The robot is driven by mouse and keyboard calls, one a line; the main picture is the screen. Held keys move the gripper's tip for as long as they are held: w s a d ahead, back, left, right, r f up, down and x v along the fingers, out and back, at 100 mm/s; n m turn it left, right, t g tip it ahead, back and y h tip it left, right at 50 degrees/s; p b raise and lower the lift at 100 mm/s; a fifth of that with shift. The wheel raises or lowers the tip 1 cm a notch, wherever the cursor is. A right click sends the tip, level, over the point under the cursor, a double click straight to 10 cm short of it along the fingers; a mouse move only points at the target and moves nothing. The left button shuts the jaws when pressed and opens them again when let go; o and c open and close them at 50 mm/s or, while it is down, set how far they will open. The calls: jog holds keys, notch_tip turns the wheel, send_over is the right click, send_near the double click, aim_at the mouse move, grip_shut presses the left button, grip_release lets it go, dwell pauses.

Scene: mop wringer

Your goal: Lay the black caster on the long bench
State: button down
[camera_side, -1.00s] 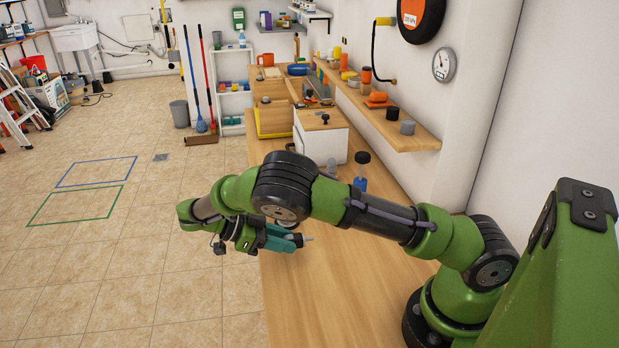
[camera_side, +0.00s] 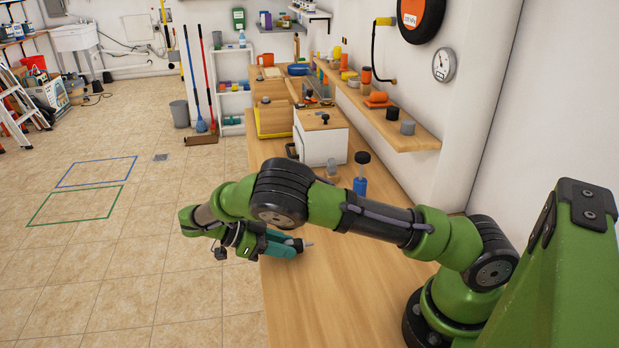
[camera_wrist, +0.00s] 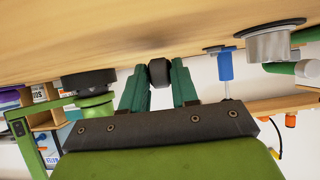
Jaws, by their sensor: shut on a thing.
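The black caster (camera_wrist: 160,72) shows in the wrist view as a small dark rounded piece between my two teal fingertips. My gripper (camera_wrist: 158,82) is shut on it. In the side view my gripper (camera_side: 295,244) is low over the near left part of the long bench (camera_side: 330,290), close to its left edge.
A blue bottle with a dark cap (camera_side: 360,184), a small clear container (camera_side: 332,170) and a white box (camera_side: 322,142) stand farther along the bench. A wall shelf (camera_side: 415,137) holds small dark and orange items. The bench around and in front of my gripper is bare.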

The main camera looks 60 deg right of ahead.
jog(key=shift+f, duration=0.4)
jog(key=c, duration=0.8)
grip_release()
jog(key=shift+v, duration=3.75)
